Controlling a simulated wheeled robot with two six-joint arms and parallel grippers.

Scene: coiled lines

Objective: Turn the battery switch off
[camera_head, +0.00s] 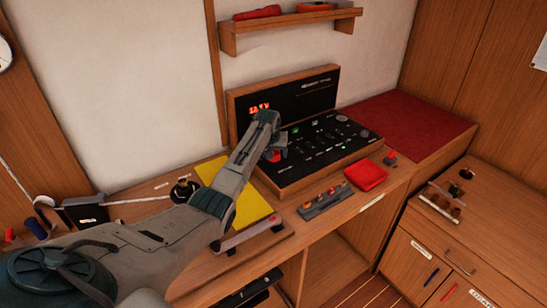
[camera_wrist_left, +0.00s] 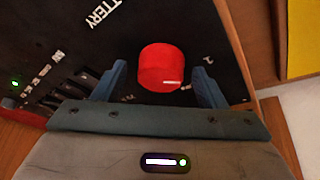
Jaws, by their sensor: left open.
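The battery switch is a round red knob (camera_head: 275,156) at the left end of the black sloped panel (camera_head: 322,131). In the left wrist view the red knob (camera_wrist_left: 161,66) has a short white mark near its lower right edge. The word "BATTERY" is printed beside it, and smaller marks around it are hard to read. My left gripper (camera_head: 267,133) is at the panel over the knob. In the wrist view its two blue fingers (camera_wrist_left: 156,80) are open, one on each side of the knob, with gaps visible. My right gripper is not in view.
An upright black panel (camera_head: 289,98) with a lit red display stands behind. A row of small switches (camera_wrist_left: 45,88) is beside the knob. A red pouch (camera_head: 366,174), a grey tool strip (camera_head: 325,202) and a yellow sheet (camera_head: 248,207) lie on the wooden counter. A shelf (camera_head: 292,22) hangs above.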

